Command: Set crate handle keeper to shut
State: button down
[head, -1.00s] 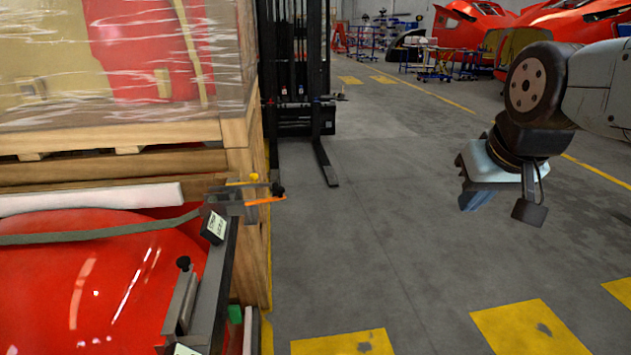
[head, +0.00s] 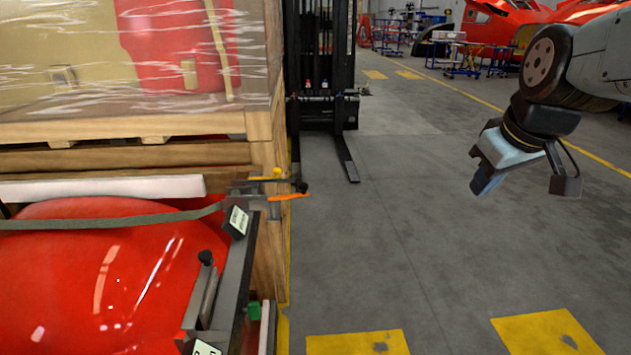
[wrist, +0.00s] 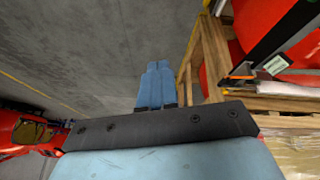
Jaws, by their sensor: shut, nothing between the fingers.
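The wooden crate (head: 272,235) stands at the left in the head view, with a red nosecone (head: 90,270) inside it. At its near corner is a metal fitting with an orange lever (head: 290,196) and a black knob (head: 302,187). A labelled black tag (head: 236,222) sits beside it. A second black knob (head: 206,257) tops a grey bracket lower down. I cannot tell which part is the handle keeper. My gripper (head: 480,187) is shut and empty, well right of the crate. In the wrist view, its blue fingers (wrist: 156,75) are together, and the orange lever (wrist: 240,77) shows to their right.
A plastic-wrapped load (head: 90,65) rests above the nosecone. A forklift (head: 322,85) stands behind the crate, its fork reaching onto the floor. Open grey floor (head: 400,240) lies between the crate and my gripper. Trolleys and red nosecones are far back.

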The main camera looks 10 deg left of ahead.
jog(key=w+a+f+n+g+y, duration=0.2)
jog(key=w+a+f+n+y, duration=0.15)
jog(key=w+a+n, duration=0.7)
jog(key=w+a+f+n+g+y, duration=0.15)
jog(key=w+a+f+n, duration=0.4)
jog(key=a, duration=0.85)
jog(key=w+a+f+n, duration=0.2)
jog(key=w+a+f, duration=0.3)
jog(key=a+f, duration=0.2)
jog(key=shift+a+y, duration=0.15)
jog(key=shift+y, duration=0.15)
